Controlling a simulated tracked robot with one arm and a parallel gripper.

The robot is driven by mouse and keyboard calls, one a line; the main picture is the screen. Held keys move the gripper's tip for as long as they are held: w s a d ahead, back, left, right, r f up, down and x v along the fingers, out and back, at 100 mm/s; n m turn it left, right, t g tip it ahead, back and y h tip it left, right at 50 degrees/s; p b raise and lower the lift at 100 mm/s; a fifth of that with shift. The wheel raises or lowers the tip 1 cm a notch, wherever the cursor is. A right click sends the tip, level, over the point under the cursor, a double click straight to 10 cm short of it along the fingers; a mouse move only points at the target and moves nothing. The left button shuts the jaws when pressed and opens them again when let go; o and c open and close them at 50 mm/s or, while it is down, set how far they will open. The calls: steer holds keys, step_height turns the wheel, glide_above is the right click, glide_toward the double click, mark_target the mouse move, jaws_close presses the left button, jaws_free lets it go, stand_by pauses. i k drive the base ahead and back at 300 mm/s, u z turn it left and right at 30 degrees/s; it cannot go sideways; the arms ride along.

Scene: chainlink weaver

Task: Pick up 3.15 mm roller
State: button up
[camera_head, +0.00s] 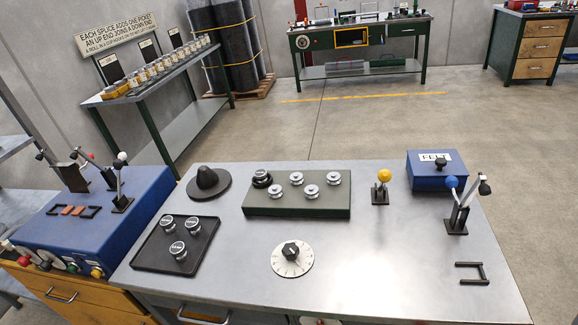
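Small round metal rollers are on the grey metal table in front of me. Three with dark tops (179,250) stand in a black tray (150,268) at the left. A green block (300,208) near the middle carries several silver rollers (311,191) and one dark-topped piece (262,179) at its left end. The markings on the tops are too small to read, so I cannot tell which is the 3.15 mm roller. My gripper is not in view.
A dark cone-shaped piece (208,182), a white dial (291,259), a yellow-knobbed lever (382,186), a blue box (434,175) and a blue-knobbed lever (457,208) stand on the table. A blue machine (90,222) adjoins at left. The table's front right is mostly bare.

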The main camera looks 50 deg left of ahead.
mark_target(261, 177)
steer(key=u, duration=0.2)
steer(key=i, duration=1.3)
steer(key=u, duration=0.75)
